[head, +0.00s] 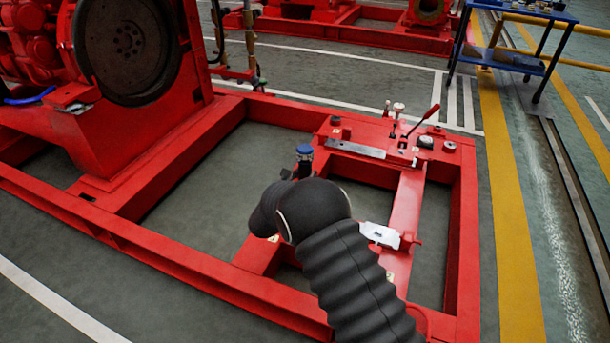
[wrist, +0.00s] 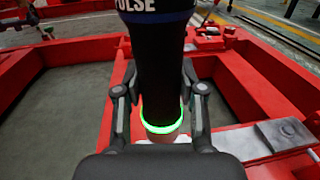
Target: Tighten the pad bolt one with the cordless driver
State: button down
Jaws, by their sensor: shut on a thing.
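My gripper (wrist: 161,92) is shut on the cordless driver (wrist: 158,60), with one finger on each side of its black body. The driver has a blue band with the letters "PULSE" and a glowing green ring at its near end. In the head view its blue end (head: 304,150) shows just beyond my dark arm, above the red base frame (head: 225,258). My gripper is mostly hidden there by my arm. I cannot tell which fastener is pad bolt one, nor whether the driver touches any bolt.
A metal plate (head: 355,148) and a white plate (head: 380,235) lie on the frame's crossbars. A red-handled lever (head: 424,120) and small fittings stand at the right rear. The red engine with its dark flywheel (head: 130,45) is at left. A blue cart (head: 515,45) stands behind.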

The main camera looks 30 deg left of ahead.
aim_at(302, 168)
jog(key=shift+f+b, duration=0.4)
jog(key=shift+b, duration=0.15)
jog(key=shift+r, duration=0.15)
dwell(0.5)
jog(key=shift+f, duration=0.5)
dwell(1.4)
jog(key=shift+r+p, duration=1)
jog(key=shift+r, duration=1.75)
